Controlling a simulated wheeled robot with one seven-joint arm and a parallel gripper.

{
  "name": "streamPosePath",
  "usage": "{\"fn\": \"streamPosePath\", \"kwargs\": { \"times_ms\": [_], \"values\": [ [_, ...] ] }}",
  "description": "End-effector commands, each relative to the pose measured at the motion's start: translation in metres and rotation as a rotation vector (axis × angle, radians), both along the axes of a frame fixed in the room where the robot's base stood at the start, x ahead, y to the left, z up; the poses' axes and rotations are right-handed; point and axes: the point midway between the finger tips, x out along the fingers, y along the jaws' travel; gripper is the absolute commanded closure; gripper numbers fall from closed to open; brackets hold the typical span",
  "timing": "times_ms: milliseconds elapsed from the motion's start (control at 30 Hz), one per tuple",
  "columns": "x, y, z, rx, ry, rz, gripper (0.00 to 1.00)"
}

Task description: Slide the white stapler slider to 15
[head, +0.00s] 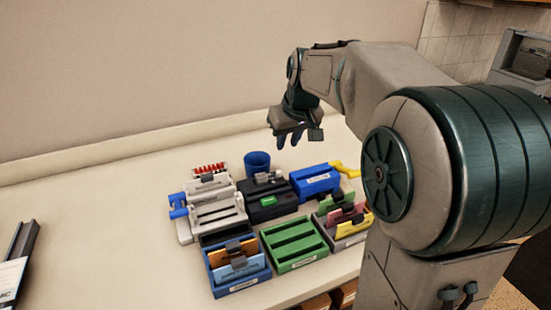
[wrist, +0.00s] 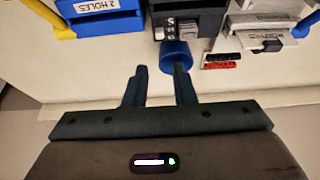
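The white stapler (head: 208,186) appears to be the pale unit at the back left of the desktop group in the head view, with a small grey slider block (head: 207,178) at its back. In the wrist view its labelled white end (wrist: 262,38) shows at the top right, with a dark block (wrist: 270,45) on it. The scale marks are too small to read. My gripper (head: 291,138) hangs above and behind the group, to the right of the stapler and apart from it. In the wrist view its two fingers (wrist: 160,85) are apart with nothing between them.
A blue cup (head: 257,163) stands between the stapler and my gripper. A black unit (head: 268,200), blue two-hole punch (head: 315,180), green tray (head: 293,243) and blue card box (head: 238,267) crowd around. The desk's left is mostly clear.

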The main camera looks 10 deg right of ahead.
Motion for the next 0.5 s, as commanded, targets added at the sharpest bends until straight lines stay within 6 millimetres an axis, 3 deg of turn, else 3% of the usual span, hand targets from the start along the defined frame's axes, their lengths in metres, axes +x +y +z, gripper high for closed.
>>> {"fn": "streamPosePath", "kwargs": {
  "times_ms": [167,500],
  "values": [
    [0.008,0.001,-0.023,0.0,0.007,-0.001,0.76],
    [0.035,0.007,-0.089,0.0,0.005,-0.001,0.76]
  ]
}}
